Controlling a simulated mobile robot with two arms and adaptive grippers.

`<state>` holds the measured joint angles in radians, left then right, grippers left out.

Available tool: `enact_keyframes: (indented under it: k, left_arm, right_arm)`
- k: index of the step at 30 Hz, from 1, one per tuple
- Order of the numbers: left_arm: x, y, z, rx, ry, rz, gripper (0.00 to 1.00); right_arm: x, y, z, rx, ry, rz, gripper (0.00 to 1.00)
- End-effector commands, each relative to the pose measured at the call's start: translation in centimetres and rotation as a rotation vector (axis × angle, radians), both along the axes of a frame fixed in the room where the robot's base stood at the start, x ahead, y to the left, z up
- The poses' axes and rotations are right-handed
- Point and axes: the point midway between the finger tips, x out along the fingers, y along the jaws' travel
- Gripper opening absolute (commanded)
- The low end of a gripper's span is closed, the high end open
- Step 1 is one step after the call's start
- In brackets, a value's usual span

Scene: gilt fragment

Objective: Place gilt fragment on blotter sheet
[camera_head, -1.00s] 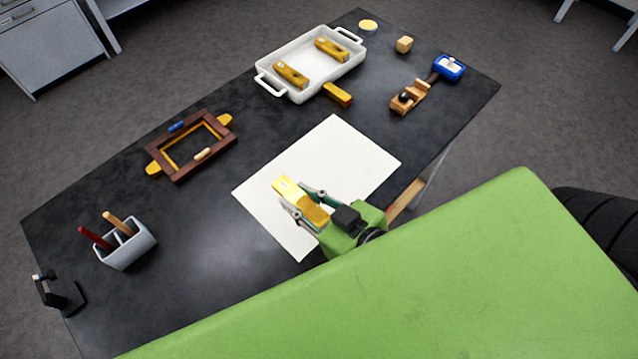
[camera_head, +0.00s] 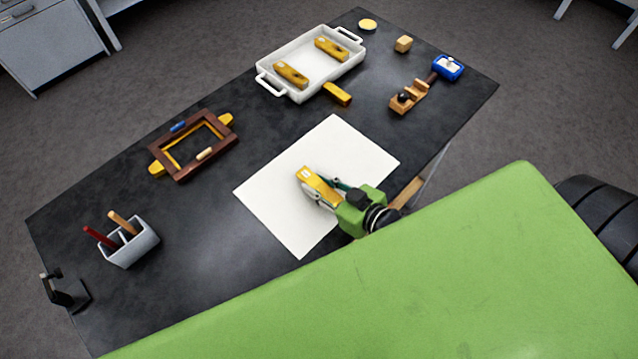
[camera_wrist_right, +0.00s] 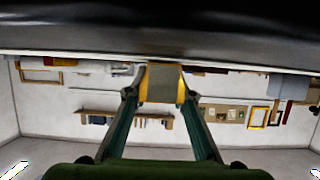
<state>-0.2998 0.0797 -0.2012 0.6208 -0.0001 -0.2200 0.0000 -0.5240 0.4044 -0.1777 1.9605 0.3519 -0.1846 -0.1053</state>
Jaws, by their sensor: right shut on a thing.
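The gilt fragment (camera_head: 309,177) is a gold bar held by my right gripper (camera_head: 325,190) over the middle of the white blotter sheet (camera_head: 290,222). The right gripper is shut on it, with a finger along each side. In the right wrist view the fragment (camera_wrist_right: 163,84) sits between the two green fingertips, its face greyish with gold edges. Whether its underside touches the sheet cannot be told. The gripper and fragment hide part of the sheet. My left gripper is not in view.
A white tray (camera_head: 354,66) holds two gilt pieces; another gilt piece (camera_head: 337,94) lies beside it. A brown frame (camera_head: 185,174), a grey pen holder (camera_head: 130,252), a wooden plane-like tool (camera_head: 410,97) and a blue item (camera_head: 449,67) stand around. The sheet's far part is clear.

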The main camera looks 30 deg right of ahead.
Motion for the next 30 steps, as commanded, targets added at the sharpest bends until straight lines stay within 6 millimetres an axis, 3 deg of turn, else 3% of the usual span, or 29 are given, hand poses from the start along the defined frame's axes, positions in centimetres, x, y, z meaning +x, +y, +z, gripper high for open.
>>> enact_keyframes:
  k: [9, 10, 12, 24, 30]
  left_arm:
    - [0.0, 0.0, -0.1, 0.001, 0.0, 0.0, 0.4]
    - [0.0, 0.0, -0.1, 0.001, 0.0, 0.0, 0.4]
    - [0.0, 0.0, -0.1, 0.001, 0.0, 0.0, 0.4]
    - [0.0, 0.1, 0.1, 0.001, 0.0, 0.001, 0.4]
    - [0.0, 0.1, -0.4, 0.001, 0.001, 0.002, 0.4]
  right_arm:
    - [0.0, 0.0, -0.3, 0.0, -0.001, 0.0, 0.02]
    - [0.0, 0.0, -0.3, 0.0, 0.0, 0.0, 0.25]
    - [0.0, 0.0, -0.2, 0.0, 0.0, 0.0, 0.4]
    - [-0.1, 0.0, 0.2, 0.0, 0.0, 0.0, 0.4]
    - [-2.2, -0.7, 0.8, 0.0, 0.002, 0.0, 0.4]
